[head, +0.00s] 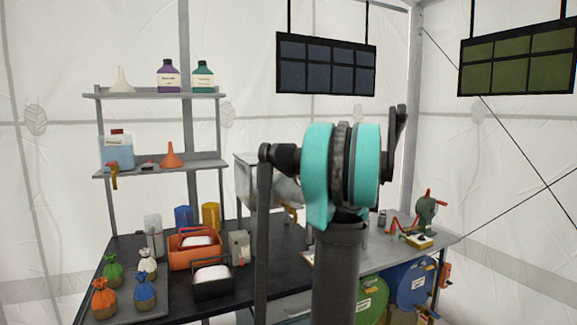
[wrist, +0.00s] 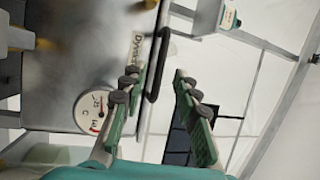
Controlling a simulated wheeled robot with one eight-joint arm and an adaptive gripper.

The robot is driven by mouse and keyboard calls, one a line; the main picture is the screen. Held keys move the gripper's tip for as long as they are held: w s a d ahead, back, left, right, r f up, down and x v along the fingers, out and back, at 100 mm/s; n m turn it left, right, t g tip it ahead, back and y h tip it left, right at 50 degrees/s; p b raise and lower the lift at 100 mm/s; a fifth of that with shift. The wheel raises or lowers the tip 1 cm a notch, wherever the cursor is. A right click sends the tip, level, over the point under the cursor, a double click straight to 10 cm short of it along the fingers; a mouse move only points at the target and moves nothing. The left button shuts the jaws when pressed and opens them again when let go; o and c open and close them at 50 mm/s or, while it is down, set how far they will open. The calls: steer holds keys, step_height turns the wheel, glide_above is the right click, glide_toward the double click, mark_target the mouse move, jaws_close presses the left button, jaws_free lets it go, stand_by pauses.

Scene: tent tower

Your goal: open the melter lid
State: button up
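The melter (head: 272,186) is a grey metal box on the dark table in the head view, and my arm covers its right part. In the wrist view its metal face (wrist: 75,50) fills the upper left, with a round dial gauge (wrist: 93,109) and a pale lettered label. A black bar handle (wrist: 161,45) runs along the edge of the metal there. My gripper (wrist: 158,73) is open, its fingers spread, with the handle's lower end between the fingertips, closer to the left finger. I cannot tell whether they touch. The gripper is hidden behind my arm in the head view.
Left on the table are an orange bin (head: 193,254), a black bin (head: 212,284) and several tied sacks on a tray (head: 150,300). A shelf rack (head: 158,172) stands behind. Right of my arm are a green hand-cranked device (head: 427,208) and a blue drum (head: 411,285).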

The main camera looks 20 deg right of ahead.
mark_target(290, 164)
steer(key=x, duration=0.4)
steer(key=shift+w+a+r, duration=0.1)
steer(key=shift+w+a, duration=0.1)
steer(key=shift+w, duration=0.15)
jaws_close()
